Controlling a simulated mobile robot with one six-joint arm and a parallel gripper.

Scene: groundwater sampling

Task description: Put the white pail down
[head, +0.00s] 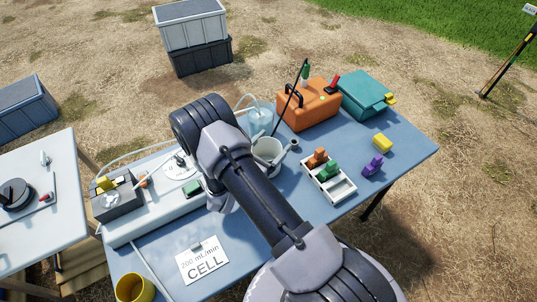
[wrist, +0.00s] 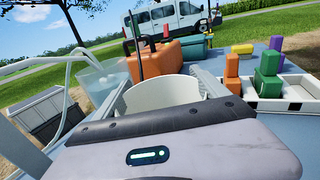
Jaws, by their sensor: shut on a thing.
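The white pail (head: 268,151) is over the middle of the blue table (head: 228,262), partly hidden by my arm in the head view. It looks upright. In the wrist view its rim and inner wall (wrist: 163,94) show just beyond my gripper's housing.
A clear container (head: 260,116) stands close behind the pail. An orange toolbox (head: 309,105) and teal case (head: 367,94) are behind right. A white tray (head: 343,189) with orange and green pieces is right. Yellow (head: 382,143) and purple (head: 373,166) pieces lie farther right.

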